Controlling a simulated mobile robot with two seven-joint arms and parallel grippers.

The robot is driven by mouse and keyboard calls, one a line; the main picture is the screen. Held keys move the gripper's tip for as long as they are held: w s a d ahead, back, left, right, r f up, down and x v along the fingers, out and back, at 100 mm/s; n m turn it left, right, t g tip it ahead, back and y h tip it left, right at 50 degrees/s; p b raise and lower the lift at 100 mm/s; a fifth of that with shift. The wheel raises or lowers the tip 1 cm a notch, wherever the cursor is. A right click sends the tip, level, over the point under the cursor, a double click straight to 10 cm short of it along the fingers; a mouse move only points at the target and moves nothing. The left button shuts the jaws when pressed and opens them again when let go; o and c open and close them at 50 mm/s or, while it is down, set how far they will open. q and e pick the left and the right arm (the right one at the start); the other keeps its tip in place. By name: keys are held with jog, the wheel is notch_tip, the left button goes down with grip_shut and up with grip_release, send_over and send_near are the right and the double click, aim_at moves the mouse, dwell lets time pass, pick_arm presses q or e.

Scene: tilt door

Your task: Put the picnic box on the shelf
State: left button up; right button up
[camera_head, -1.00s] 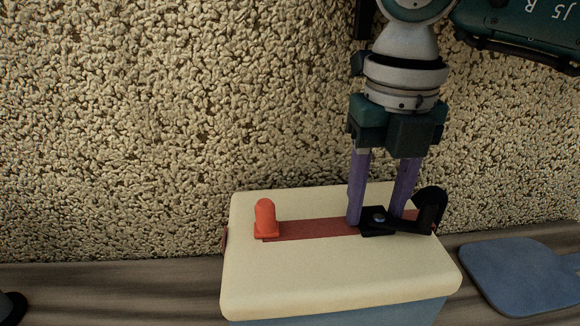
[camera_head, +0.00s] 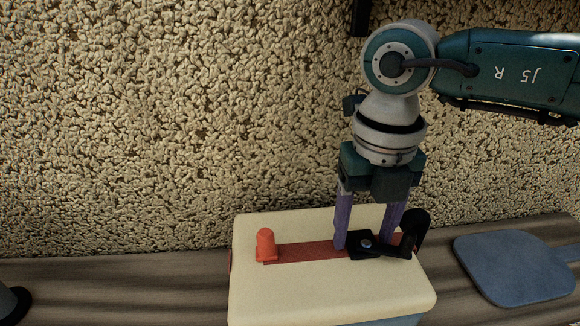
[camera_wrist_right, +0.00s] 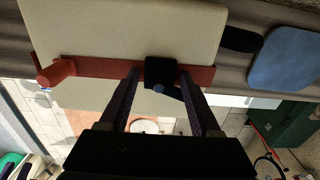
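The picnic box (camera_head: 330,285) has a cream lid, a blue body and a red strip along its top. An orange-red knob (camera_head: 265,245) stands at the strip's left end, and a black fitting (camera_head: 375,244) lies towards its right end. The wrist view also shows the box lid (camera_wrist_right: 110,35) and the fingers beside the black fitting (camera_wrist_right: 160,72). The box's underside is out of frame. My left gripper is not in view.
A grey-brown wood-grained surface (camera_head: 130,285) runs along a rough beige wall (camera_head: 160,120). A blue paddle-shaped board (camera_head: 515,268) lies to the right of the box. A partly seen grey and black object (camera_head: 12,303) stands at the far left, with bare surface between.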

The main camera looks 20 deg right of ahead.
jog(key=shift+o, duration=1)
jog(key=shift+r, duration=0.6)
notch_tip(320, 180, up, 11)
jog(key=b, duration=0.3)
jog(key=shift+b, duration=0.35)
jog(key=shift+r, duration=0.1)
